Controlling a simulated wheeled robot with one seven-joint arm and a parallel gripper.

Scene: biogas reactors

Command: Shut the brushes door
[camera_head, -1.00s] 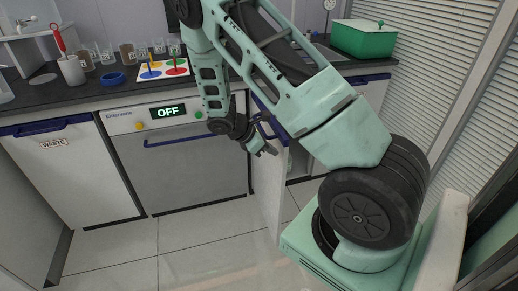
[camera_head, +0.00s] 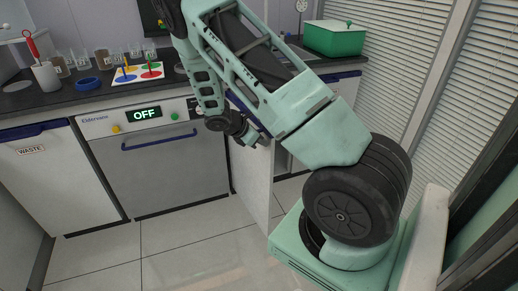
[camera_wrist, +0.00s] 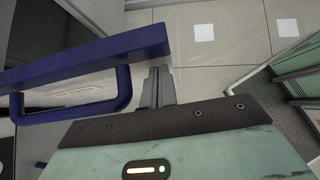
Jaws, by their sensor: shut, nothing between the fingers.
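The open cabinet door (camera_head: 254,190) stands out from the counter, just right of the dishwasher, its upper part hidden by my arm. In the wrist view, a blue top edge (camera_wrist: 85,58) and a blue loop handle (camera_wrist: 122,92) show close up; a label behind the handle is partly seen and not readable. My gripper (camera_head: 262,143) is at the top of the door in the head view. In the wrist view, my gripper (camera_wrist: 160,72) is shut and empty, its fingers just right of the handle. I cannot tell whether they touch it.
The dishwasher (camera_head: 165,170) is shut and reads OFF. A waste cabinet door (camera_head: 60,185) is at left. The counter (camera_head: 105,92) holds beakers, a blue ring and a coloured board. A green box (camera_head: 335,40) stands at the back right. The tiled floor (camera_head: 190,250) in front is clear.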

